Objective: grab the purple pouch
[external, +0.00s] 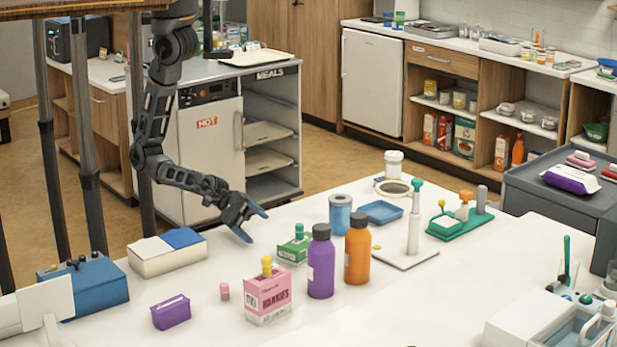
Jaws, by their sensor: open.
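A small purple block-shaped pouch (171,312) with a pale mark on top lies near the front left of the white table (215,295). A purple and white soft pack (571,180) lies on the grey cabinet at the far right. My gripper (254,225) is open and empty over the back part of the table, its two blue fingers spread. It is up and to the right of the small purple pouch and well left of the soft pack, apart from both.
A pink carton (268,296), green box (296,248), purple bottle (321,262) and orange bottle (358,250) stand right of the pouch. A cream and blue box (167,252) and blue box (92,284) lie behind and left.

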